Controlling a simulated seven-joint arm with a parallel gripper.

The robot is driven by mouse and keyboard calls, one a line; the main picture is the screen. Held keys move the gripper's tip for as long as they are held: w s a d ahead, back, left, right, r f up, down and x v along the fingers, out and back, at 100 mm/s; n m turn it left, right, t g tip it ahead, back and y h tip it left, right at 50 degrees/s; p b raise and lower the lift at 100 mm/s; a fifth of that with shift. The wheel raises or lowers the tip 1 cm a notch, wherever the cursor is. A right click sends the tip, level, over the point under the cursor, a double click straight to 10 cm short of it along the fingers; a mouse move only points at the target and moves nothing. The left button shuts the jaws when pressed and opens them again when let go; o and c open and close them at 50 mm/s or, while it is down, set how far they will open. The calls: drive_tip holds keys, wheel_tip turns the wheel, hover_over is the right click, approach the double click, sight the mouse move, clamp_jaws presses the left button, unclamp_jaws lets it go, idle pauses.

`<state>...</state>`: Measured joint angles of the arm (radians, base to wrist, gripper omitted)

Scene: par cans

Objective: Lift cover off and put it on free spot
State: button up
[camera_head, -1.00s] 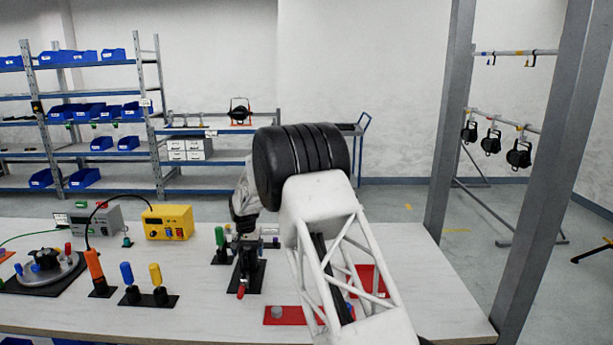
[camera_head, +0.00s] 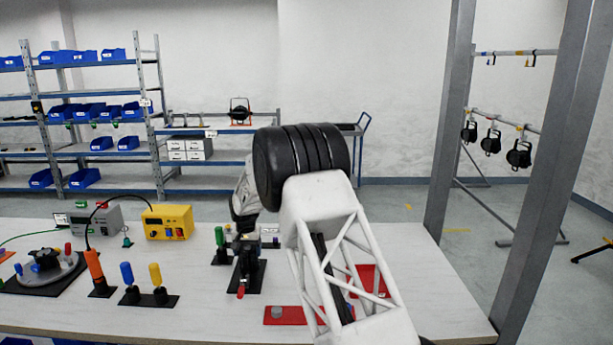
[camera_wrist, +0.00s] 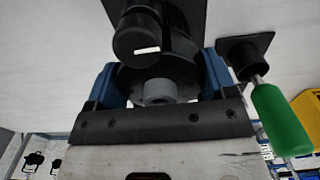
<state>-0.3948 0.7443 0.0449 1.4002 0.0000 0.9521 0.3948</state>
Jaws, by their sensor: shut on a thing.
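My gripper (camera_wrist: 160,76) shows in the wrist view with its two blue fingers on either side of a dark round part (camera_wrist: 187,78), which looks like the cover. A grey round piece (camera_wrist: 158,92) sits at its middle. A black knob with a white mark (camera_wrist: 137,38) is just beyond, on a black plate. Whether the dark part rests on its base or is raised I cannot tell. In the head view my gripper is over the black fixture (camera_head: 247,275) on the table, and my arm hides most of the held part.
A green-handled tool (camera_wrist: 283,118) stands close to the right finger. Blue and yellow handles (camera_head: 155,274), an orange handle (camera_head: 94,264) and a round grey device (camera_head: 45,270) stand to the left. Red trays (camera_head: 285,315) are at right. Bare table (camera_head: 200,312) shows in front.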

sight(248, 248)
drive_tip(key=shift+r, duration=0.15)
drive_tip(key=shift+r, duration=2.8)
drive_tip(key=shift+r, duration=0.2)
drive_tip(key=shift+r, duration=1.3)
drive_tip(key=s+d+f+m, duration=0.1)
drive_tip(key=s+d+m, duration=0.1)
drive_tip(key=d, duration=0.6)
drive_tip(key=s+d+f+m, duration=0.2)
drive_tip(key=s+d+m, duration=0.1)
drive_tip(key=d, duration=0.5)
drive_tip(key=s+d+f+m, duration=0.2)
drive_tip(key=d+m, duration=0.2)
drive_tip(key=d, duration=0.4)
drive_tip(key=shift+s+f, duration=0.25)
